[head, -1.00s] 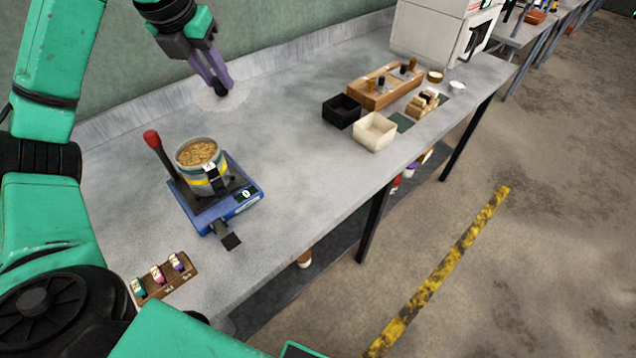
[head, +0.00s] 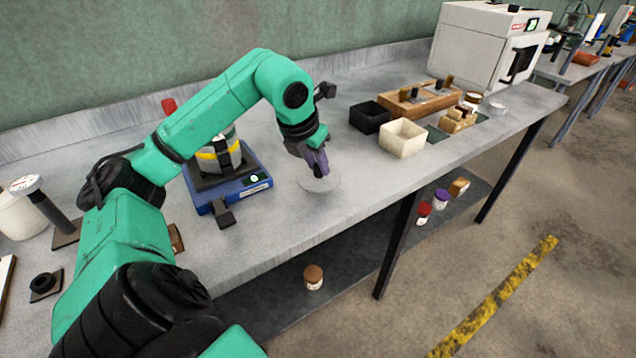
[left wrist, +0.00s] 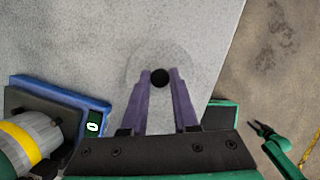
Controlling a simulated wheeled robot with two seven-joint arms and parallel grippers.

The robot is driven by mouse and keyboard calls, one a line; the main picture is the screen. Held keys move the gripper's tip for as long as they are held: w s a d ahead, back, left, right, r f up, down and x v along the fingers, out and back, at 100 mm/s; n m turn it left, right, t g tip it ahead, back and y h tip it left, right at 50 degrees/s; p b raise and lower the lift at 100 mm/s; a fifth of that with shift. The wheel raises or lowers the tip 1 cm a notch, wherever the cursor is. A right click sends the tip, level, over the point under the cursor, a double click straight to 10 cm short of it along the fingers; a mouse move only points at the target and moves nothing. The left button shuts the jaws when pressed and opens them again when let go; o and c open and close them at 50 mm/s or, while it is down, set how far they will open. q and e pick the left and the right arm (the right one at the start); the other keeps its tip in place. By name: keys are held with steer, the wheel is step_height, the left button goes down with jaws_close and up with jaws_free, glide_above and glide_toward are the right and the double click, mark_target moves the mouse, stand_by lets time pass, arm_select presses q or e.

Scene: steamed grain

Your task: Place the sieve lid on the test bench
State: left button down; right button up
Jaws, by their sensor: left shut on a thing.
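The sieve lid is a clear, thin disc (head: 326,185) with a black knob. It shows in the head view at the middle of the bench (head: 270,232), right of the blue scale. My left gripper (head: 319,172) is shut on its knob from above. In the left wrist view the knob (left wrist: 160,77) sits between the fingertips, with the faint disc around it. The disc lies flat, close over or on the grey bench top; I cannot tell whether it touches. A green limb with a dark end, seemingly my right arm, shows small in the left wrist view.
The blue scale (head: 255,181) bears a yellow-banded pot (head: 222,157), partly hidden by my left arm. A black box (head: 370,117), a cream box (head: 403,139) and a wooden rack (head: 445,100) stand to the right. Bare bench surrounds the lid; the front edge is near.

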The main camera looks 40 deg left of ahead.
mark_target(316, 173)
arm_select(q)
step_height(316, 173, down, 3)
steer(key=shift+f+b, duration=0.2)
steer(key=shift+b, duration=0.15)
steer(key=shift+f, duration=0.2)
steer(key=c, duration=0.7)
jaws_free()
steer(key=shift+r, duration=0.1)
